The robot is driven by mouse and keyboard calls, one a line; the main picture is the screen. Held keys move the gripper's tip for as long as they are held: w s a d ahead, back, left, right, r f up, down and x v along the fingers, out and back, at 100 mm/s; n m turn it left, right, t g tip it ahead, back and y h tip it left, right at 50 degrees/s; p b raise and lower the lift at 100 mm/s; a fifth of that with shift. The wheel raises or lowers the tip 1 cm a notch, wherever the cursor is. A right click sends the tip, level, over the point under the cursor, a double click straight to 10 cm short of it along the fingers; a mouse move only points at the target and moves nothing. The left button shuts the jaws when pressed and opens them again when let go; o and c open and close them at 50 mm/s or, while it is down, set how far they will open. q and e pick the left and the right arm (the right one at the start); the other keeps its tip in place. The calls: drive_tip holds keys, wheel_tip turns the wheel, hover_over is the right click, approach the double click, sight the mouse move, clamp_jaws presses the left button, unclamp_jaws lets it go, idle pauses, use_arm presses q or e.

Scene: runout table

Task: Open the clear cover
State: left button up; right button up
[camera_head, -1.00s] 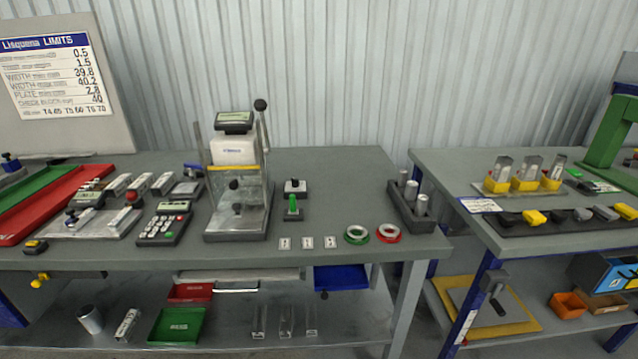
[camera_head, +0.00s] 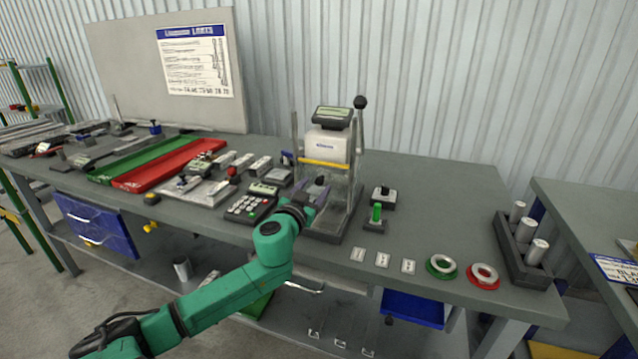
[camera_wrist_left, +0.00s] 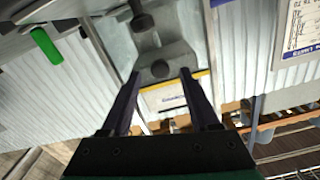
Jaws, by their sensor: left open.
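The clear cover (camera_head: 347,193) is a see-through guard with a yellow top edge on the front of the white bench tester (camera_head: 328,146). It looks down, in front of the tester's lower part. My left gripper (camera_head: 312,192) is in front of the cover and hides part of it. In the left wrist view, the open left gripper (camera_wrist_left: 160,88) has its two dark fingers apart, pointing at the tester. I cannot tell whether the fingers touch the cover. My right gripper is out of view.
A keypad unit (camera_head: 250,208) and small blocks stand left of the tester. A green-handled switch (camera_head: 376,216) is right of it, also seen in the left wrist view (camera_wrist_left: 46,46). Green (camera_head: 441,266) and red (camera_head: 484,275) rings lie near the front edge.

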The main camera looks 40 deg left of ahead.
use_arm(q)
drive_tip(key=shift+x, duration=1.1)
clamp_jaws()
idle(0.6)
